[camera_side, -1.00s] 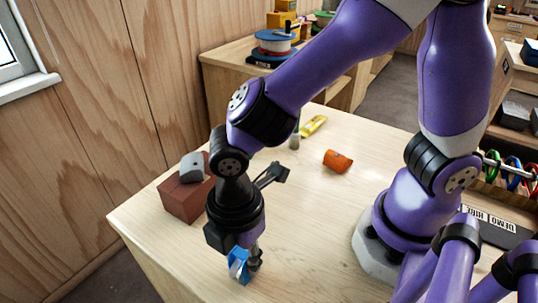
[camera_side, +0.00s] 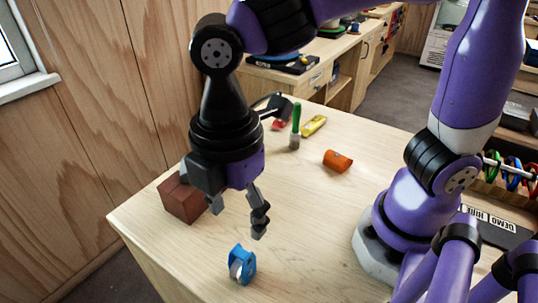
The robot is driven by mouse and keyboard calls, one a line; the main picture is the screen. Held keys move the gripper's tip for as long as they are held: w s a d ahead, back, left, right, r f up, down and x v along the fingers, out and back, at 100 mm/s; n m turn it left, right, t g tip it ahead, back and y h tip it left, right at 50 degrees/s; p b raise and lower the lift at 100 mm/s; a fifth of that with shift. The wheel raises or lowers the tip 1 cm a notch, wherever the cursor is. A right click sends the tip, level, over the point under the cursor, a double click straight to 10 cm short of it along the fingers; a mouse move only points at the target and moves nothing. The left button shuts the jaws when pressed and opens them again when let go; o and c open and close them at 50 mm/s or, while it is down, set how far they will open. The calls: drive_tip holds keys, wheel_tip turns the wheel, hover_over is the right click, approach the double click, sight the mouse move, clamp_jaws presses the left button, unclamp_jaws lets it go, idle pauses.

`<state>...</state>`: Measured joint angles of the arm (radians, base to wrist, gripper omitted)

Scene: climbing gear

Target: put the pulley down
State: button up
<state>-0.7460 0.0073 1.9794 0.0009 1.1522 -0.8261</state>
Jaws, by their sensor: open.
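The blue pulley (camera_side: 242,265) with a silvery wheel rests on the light wooden table near its front left edge. My gripper (camera_side: 238,222) is above and behind it in the picture, apart from it. Its fingers are spread and empty, one finger hanging on the right and the other at the left in front of the brown block.
A reddish-brown block (camera_side: 183,200) stands at the table's left edge, partly behind my gripper. An orange item (camera_side: 337,161), a green-handled brush (camera_side: 295,128), a yellow item (camera_side: 314,126) and a red item (camera_side: 279,125) lie farther back. The table (camera_side: 310,230) right of the pulley is clear.

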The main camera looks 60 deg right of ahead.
drive_tip(key=d+r+m+t, duration=0.1)
drive_tip(key=d+m+t, duration=0.1)
drive_tip(key=d+m, duration=0.7)
drive_tip(key=d+r+m+t, duration=0.2)
drive_tip(key=d+m+t, duration=0.1)
drive_tip(key=d+m, duration=0.6)
drive_tip(key=shift+w+r+t, duration=0.3)
drive_tip(key=shift+w, duration=0.1)
